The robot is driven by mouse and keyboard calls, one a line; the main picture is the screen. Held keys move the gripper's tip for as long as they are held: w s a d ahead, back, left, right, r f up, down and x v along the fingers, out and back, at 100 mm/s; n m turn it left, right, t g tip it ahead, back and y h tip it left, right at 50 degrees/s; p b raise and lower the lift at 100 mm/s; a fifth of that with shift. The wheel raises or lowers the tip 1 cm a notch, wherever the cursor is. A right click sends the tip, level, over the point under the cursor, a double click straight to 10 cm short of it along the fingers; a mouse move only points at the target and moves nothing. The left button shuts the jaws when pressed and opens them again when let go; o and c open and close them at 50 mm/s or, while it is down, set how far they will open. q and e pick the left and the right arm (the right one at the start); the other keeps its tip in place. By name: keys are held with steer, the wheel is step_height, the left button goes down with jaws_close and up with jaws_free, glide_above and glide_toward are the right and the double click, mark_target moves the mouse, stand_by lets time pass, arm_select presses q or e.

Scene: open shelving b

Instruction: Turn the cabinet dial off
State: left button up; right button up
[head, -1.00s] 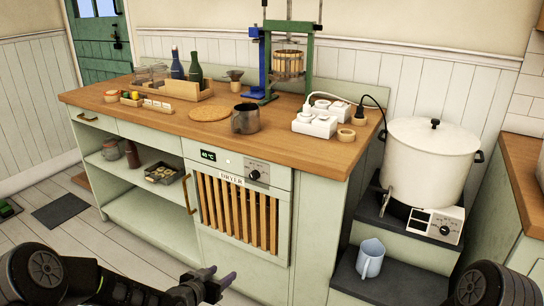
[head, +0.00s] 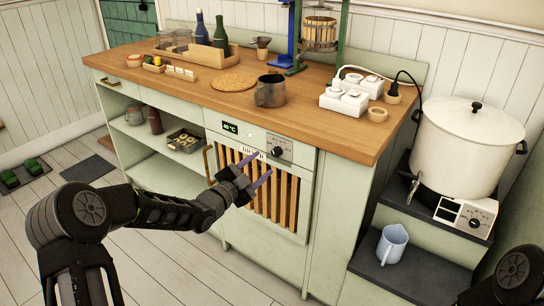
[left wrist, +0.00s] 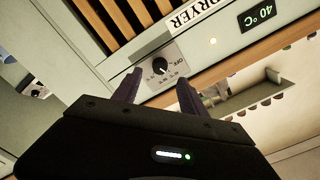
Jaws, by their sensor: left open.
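The cabinet dial (head: 276,151) is a black knob on a grey plate, on the front panel of the dryer cabinet (head: 309,190). In the left wrist view the dial (left wrist: 160,66) shows just beyond the fingertips, with an OFF mark on its plate. The display (head: 230,128) beside it reads 40 °C. My left gripper (head: 262,167) is open and empty, just below and left of the dial in the head view. In the left wrist view its two fingers (left wrist: 160,84) spread either side of the dial's line, apart from it. My right gripper is not in view.
The wooden countertop (head: 200,85) above carries a metal mug (head: 270,91), bottles, a press and white sockets (head: 345,101). A large white pot (head: 462,150) stands right of the cabinet, with a blue jug (head: 392,244) on a low step. Slatted dryer front lies below the dial.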

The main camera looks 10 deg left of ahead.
mark_target(274, 155)
arm_select(q)
steer(key=x, duration=0.6)
steer(key=shift+w+d, duration=0.1)
steer(key=shift+w, duration=0.25)
steer(key=shift+c, duration=0.4)
jaws_close()
